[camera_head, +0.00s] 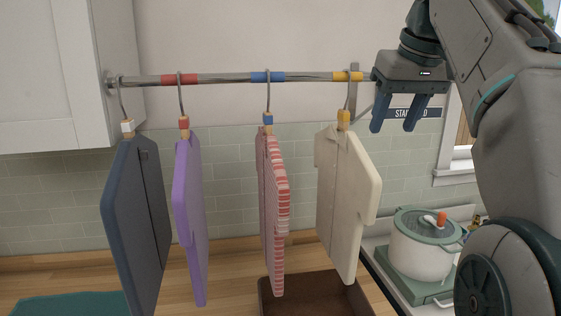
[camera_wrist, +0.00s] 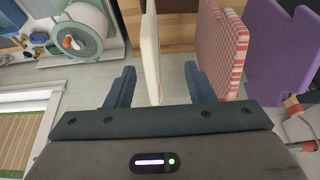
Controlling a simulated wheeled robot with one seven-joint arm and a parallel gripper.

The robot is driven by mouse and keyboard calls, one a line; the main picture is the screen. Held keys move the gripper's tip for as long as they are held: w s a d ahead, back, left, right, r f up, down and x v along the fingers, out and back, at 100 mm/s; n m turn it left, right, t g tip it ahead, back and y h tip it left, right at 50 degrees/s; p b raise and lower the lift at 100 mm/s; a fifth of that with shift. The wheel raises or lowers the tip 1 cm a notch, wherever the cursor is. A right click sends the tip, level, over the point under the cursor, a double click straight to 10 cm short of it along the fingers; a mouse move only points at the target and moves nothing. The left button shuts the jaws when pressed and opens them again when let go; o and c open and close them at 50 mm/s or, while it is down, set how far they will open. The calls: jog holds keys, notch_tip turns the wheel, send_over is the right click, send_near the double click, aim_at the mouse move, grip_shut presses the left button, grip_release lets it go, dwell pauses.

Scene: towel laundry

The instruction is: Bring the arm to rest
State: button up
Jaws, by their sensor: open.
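My gripper (camera_head: 393,126) is open and empty, fingers pointing down, at the right end of the metal rail (camera_head: 225,79). It is right of the cream shirt (camera_head: 345,195), which hangs by a yellow-tagged hanger near the rail's yellow band. In the wrist view the cream shirt (camera_wrist: 150,50) shows edge-on beyond and between the fingers (camera_wrist: 160,78); no contact is visible. Left of it hang a red-and-white striped shirt (camera_head: 274,215), a purple garment (camera_head: 190,220) and a dark blue garment (camera_head: 135,225). My arm fills the right of the head view.
A sign (camera_head: 425,112) on the wall is partly hidden behind my fingers. A white pot (camera_head: 425,245) with a green lid stands at lower right. A brown bin (camera_head: 312,295) is below the shirts, and a teal cloth (camera_head: 70,304) lies at lower left. A white cabinet (camera_head: 45,80) borders the rail's left end.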

jog(key=s+a+f+b, duration=0.1)
jog(key=s+f, duration=0.4)
jog(key=f, duration=0.8)
jog(key=s+a+f+m+b, duration=0.1)
jog(key=s+f, duration=0.4)
jog(key=f, duration=0.8)
jog(key=s+a+f+m+b, duration=0.1)
jog(key=s+f, duration=0.4)
jog(key=f, duration=0.9)
jog(key=shift+s+a+g+h+b, duration=0.4)
jog(key=shift+a+b, duration=0.1)
jog(key=shift+b, duration=0.2)
